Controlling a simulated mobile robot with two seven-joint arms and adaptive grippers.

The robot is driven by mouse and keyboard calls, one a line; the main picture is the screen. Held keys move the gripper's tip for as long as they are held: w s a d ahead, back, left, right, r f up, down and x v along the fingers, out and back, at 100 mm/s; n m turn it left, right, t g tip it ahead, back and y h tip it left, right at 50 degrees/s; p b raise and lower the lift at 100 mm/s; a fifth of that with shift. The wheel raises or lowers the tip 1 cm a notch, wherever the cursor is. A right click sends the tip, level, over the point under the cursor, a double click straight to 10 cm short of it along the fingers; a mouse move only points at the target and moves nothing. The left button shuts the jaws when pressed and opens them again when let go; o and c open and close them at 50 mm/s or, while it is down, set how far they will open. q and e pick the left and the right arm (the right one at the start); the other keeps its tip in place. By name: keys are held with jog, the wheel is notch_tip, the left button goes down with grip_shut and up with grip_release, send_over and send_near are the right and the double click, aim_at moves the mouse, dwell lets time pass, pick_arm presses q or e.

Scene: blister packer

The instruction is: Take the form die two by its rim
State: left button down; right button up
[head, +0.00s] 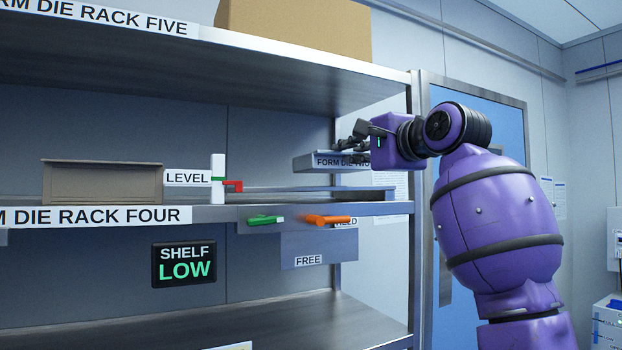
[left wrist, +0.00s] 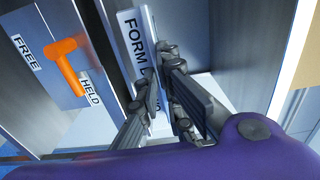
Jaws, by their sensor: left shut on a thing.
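Form die two (head: 303,162) is a flat grey block with its name on the front edge. In the head view it is above the middle shelf, level and apart from the shelf bed below. My left gripper (head: 352,145) is shut on its rim at the right end. In the left wrist view the die (left wrist: 131,35) lies between the fingers of my left gripper (left wrist: 160,68), which hide part of its label. My right gripper is not in view.
The rack's middle shelf (head: 215,213) carries a grey-brown bin (head: 103,184) and a level gauge (head: 218,181). Green (head: 264,220) and orange (head: 328,220) handles stick out below its edge. A "SHELF LOW" sign (head: 184,264) hangs below. A cardboard box (head: 295,30) stands on the upper shelf.

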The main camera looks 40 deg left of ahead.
pick_arm(q)
jog(key=shift+r+p, duration=0.3)
jog(key=shift+r, duration=1)
jog(key=shift+f, duration=0.15)
